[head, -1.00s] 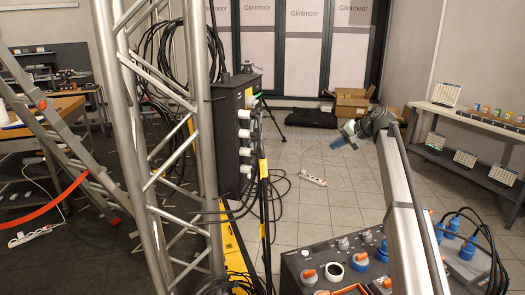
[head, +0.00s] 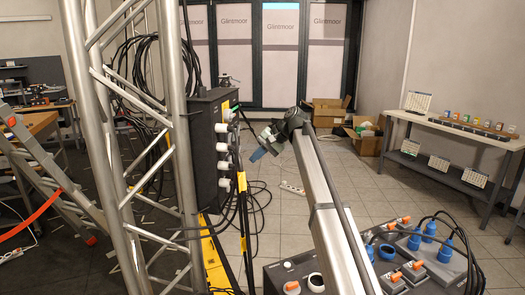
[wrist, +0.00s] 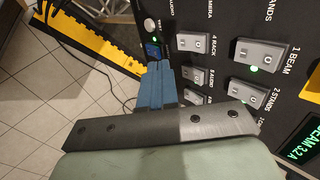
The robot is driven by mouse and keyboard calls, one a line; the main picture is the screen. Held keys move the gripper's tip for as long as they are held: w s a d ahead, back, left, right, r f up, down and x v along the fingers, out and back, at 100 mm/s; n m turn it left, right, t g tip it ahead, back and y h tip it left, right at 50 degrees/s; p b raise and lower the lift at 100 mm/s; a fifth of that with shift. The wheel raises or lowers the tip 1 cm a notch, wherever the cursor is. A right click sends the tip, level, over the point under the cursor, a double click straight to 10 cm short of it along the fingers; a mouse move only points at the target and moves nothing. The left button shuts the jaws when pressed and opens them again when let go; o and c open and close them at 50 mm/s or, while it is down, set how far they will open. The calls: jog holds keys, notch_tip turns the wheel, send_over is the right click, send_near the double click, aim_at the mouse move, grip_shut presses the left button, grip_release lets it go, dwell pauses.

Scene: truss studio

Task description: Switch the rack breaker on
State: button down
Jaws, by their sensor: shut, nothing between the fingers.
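In the wrist view a dark panel (wrist: 218,75) fills the right side. It carries grey breaker switches. The one beside a label I read as 4 RACK is the rack breaker (wrist: 195,43); no lit lamp shows at it. The 1 BEAM breaker (wrist: 257,53) and 2 STANDS breaker (wrist: 248,93) have green lamps lit. My gripper (wrist: 154,78) is shut and empty, its blue fingers just left of the rack breaker in the picture; contact with the panel cannot be told. In the head view my gripper (head: 260,149) is right of the dark cabinet (head: 208,150).
The cabinet has white plugs (head: 222,147) with hanging cables on its side. A metal truss (head: 180,130) stands left of it. A box with orange and blue sockets (head: 400,270) stands at the lower right. Open tiled floor lies behind my arm.

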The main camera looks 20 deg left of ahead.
aim_at(231, 162)
jog(key=s+a+f, duration=0.1)
jog(key=a+f, duration=0.2)
jog(key=a, duration=0.3)
jog(key=shift+a, duration=0.2)
